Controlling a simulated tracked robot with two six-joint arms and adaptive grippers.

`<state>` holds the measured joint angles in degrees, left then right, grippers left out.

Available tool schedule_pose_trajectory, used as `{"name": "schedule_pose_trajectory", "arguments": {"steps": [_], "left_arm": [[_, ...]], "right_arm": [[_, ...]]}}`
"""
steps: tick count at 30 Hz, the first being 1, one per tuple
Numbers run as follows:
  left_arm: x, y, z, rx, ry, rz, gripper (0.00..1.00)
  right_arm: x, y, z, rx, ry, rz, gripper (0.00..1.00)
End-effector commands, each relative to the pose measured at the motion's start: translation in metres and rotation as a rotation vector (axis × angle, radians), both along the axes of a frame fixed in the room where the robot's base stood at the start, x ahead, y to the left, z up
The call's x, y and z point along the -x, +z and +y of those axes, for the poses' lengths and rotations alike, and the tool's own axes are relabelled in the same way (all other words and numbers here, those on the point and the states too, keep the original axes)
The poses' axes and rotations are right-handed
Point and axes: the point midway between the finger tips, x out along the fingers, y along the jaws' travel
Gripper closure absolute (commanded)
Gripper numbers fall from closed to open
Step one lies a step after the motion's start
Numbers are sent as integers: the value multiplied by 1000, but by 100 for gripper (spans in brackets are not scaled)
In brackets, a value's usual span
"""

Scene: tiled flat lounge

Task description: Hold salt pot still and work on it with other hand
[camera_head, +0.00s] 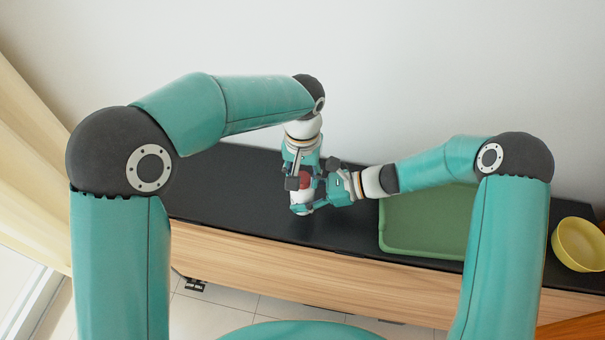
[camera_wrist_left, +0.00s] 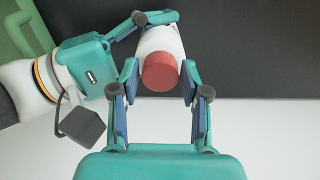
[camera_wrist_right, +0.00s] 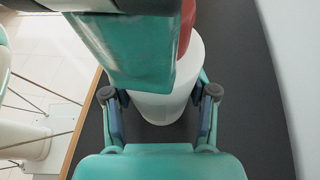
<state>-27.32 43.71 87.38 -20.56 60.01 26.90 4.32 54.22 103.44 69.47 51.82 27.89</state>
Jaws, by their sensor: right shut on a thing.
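The salt pot has a white body (camera_head: 301,198) and a red cap (camera_head: 305,180). It stands on the black top near the middle of the head view. My right gripper (camera_wrist_right: 160,98) is shut on the white body (camera_wrist_right: 165,105) from the side. My left gripper (camera_wrist_left: 160,80) comes from above, with its open fingers on either side of the red cap (camera_wrist_left: 160,72) and small gaps visible between them and it. In the right wrist view my left gripper covers most of the cap and the upper body.
A green tray (camera_head: 430,248) lies on the black-topped wooden sideboard (camera_head: 240,215) to the right of the pot, under my right arm. A yellow bowl (camera_head: 578,245) is at the far right. The black top left of the pot is clear. A white wall stands behind.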

Motion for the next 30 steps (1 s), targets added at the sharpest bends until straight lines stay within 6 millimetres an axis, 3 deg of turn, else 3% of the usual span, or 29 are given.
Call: {"name": "schedule_pose_trajectory", "arguments": {"steps": [17, 30], "left_arm": [[0, -1, 0, -1, -70, 1, 38], [0, -1, 0, 0, -583, 0, 38]], "right_arm": [[0, 0, 0, 0, 1, 0, 82], [0, 0, 0, -1, 1, 0, 82]]}}
